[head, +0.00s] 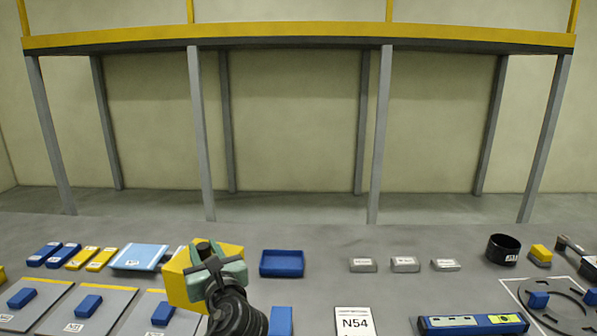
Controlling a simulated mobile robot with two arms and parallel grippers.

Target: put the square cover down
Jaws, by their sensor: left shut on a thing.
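My left gripper (207,256) is in the lower middle of the head view, above the table. It is shut on a yellow, flat-sided piece (180,284), which looks like the square cover. The cover is tilted, and the gripper and my wrist hide part of it. Whether it touches anything beneath cannot be told. My right gripper is not in view.
A blue tray (282,263) is just right of the gripper. A light blue block (140,257) and several blue and yellow blocks lie left. Grey plates with blue handles (88,304) are front left. A black ring (503,249) stands right.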

